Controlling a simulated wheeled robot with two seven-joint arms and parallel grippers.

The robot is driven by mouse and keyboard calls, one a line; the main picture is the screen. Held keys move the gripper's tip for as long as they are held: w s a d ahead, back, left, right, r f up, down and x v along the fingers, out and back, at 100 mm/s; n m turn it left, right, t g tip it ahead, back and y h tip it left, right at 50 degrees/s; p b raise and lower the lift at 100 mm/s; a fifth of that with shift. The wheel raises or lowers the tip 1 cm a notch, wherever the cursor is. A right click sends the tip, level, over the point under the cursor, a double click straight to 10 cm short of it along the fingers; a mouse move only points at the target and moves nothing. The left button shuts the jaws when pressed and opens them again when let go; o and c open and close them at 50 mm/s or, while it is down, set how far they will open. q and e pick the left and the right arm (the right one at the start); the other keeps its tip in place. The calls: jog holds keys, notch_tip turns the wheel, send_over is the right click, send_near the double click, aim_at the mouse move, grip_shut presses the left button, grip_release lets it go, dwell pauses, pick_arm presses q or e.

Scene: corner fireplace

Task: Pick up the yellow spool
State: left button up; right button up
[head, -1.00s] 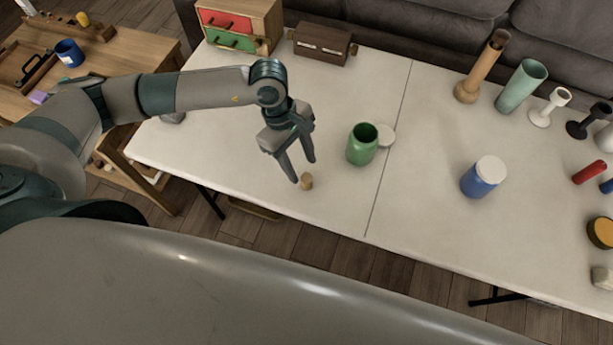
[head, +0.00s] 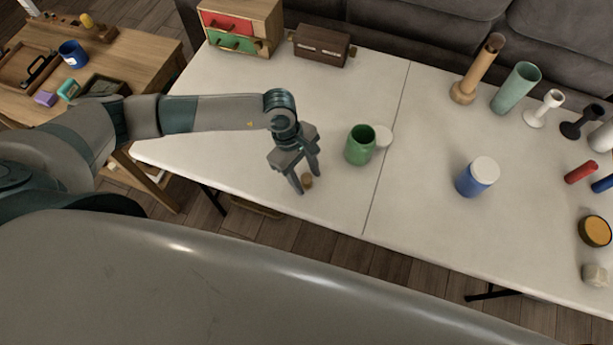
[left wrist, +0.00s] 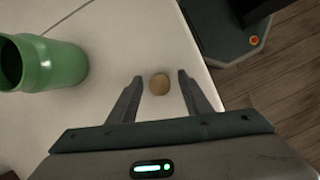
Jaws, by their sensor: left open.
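The yellow spool looks like a small tan-yellow round piece (head: 307,181) on the white table near its front edge. It also shows as a tan disc in the left wrist view (left wrist: 159,84), between the two fingers with a gap on each side. My left gripper (head: 309,186) is open and points down around it, with the fingertips close to the tabletop. In the head view a finger partly covers the spool. My right gripper is not in view.
A green open jar (head: 360,146) stands just right of my left gripper, with a white lid (head: 382,135) behind it. A blue jar (head: 477,177) and several tubes stand farther right. A drawer box (head: 240,28) and brown case (head: 321,45) are at the back. The table's front-left area is clear.

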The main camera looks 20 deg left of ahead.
aim_at(310, 179)
pick_arm(q)
jog(key=shift+d+f, duration=0.1)
jog(key=shift+f, duration=0.3)
jog(key=shift+c, duration=0.3)
jog(key=c, duration=1)
jog(key=shift+r, duration=0.15)
jog(key=shift+c, duration=0.4)
jog(key=shift+r+b, duration=0.5)
jog(key=shift+r, duration=0.1)
notch_tip(310, 179, up, 2)
jog(key=shift+r+b, duration=0.2)
jog(key=shift+b, duration=0.55)
jog(key=s+d+r+b, duration=0.3)
jog(key=s+d+r, duration=0.2)
jog(key=s, duration=0.5)
notch_tip(310, 179, up, 2)
jog(key=shift+s+d+r, duration=0.1)
jog(key=shift+s+d, duration=0.05)
jog(key=shift+d, duration=0.15)
